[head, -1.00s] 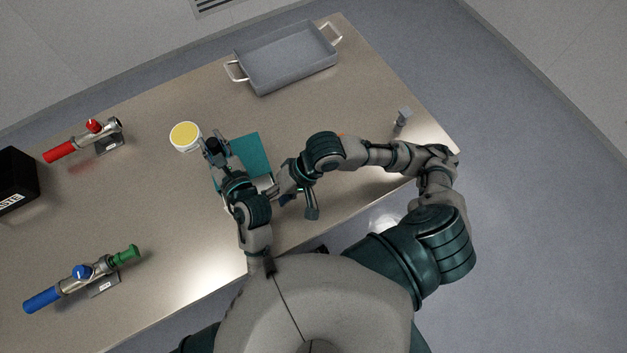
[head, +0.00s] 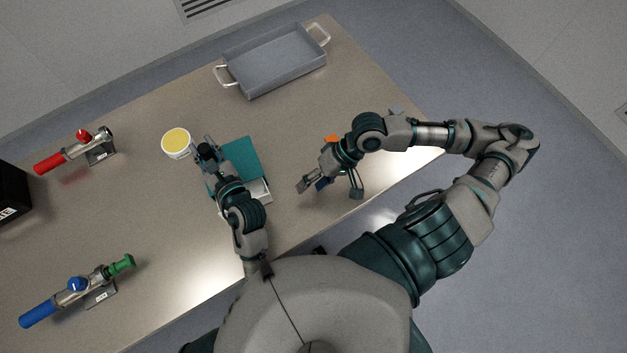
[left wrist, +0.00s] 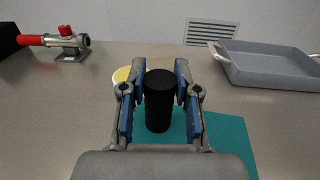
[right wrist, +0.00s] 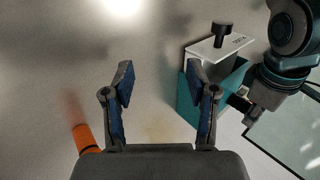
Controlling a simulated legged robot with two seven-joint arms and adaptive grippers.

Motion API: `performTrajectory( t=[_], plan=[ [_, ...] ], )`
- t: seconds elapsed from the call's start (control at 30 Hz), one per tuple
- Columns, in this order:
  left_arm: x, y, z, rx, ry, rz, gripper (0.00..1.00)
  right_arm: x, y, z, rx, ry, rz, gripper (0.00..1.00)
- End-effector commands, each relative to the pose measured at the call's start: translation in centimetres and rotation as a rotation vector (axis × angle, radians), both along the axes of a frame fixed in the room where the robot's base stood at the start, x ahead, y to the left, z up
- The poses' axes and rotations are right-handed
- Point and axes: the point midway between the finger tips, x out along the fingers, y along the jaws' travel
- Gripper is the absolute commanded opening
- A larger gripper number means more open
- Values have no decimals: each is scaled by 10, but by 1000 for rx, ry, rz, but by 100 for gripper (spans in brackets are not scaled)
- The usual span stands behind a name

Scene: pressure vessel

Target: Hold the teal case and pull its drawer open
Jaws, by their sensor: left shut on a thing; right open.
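The teal case (head: 243,158) lies on the table, with its pale end (head: 259,190) towards me in the head view. My left gripper (head: 205,148) is over the case, shut on a black cylindrical handle (left wrist: 159,100) that stands up between its fingers in the left wrist view. My right gripper (right wrist: 160,75) is open and empty, to the right of the case and apart from it. The right wrist view shows the case's pale, labelled drawer front (right wrist: 205,48) with a black knob (right wrist: 222,33). How far the drawer stands out I cannot tell.
A yellow-topped white tub (head: 176,143) stands just left of the case. A grey tray (head: 275,60) is at the back. An orange object (head: 332,140) is behind my right gripper. Red-handled (head: 75,150) and blue-handled (head: 75,290) valve fittings stand at the left.

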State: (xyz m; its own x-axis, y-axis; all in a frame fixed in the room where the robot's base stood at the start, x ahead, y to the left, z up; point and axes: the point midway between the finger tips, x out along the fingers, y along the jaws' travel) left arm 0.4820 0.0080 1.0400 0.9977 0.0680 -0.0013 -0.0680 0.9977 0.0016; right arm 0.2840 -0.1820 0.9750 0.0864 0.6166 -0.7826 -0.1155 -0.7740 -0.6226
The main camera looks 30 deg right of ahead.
Motion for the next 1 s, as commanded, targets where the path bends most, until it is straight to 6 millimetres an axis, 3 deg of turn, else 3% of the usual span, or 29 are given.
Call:
performTrajectory(
  t=[0.07, 0.2, 0.27, 0.3, 0.43, 0.53, 0.8, 1.0],
  plan=[
    [0, 0, 0, 0, 0, 1, 0, 0, 0, 0, 0, 0, 0, 52],
    [0, 0, 0, 0, 0, 1, 0, 0, 0, 0, 0, 0, 0, 18],
    [0, 0, 0, 0, 0, 1, 0, 1, 0, 0, 0, -2, 2, 2],
    [0, 0, 0, 0, 0, 1, 0, 3, 0, 0, -1, -7, 10, 0],
    [0, 0, 0, 0, 0, 0, 0, 20, 0, 0, -5, -51, 97, 0],
    [0, 0, 0, 0, 0, 0, 0, 43, 5, 2, -6, -120, 256, 0],
    [0, 0, 0, 0, 0, 0, 0, 94, 41, 35, 46, -350, 945, 0],
    [-1, 0, 0, 0, 0, 1, 0, 108, 62, 67, 106, -471, 1353, 0]
  ],
)
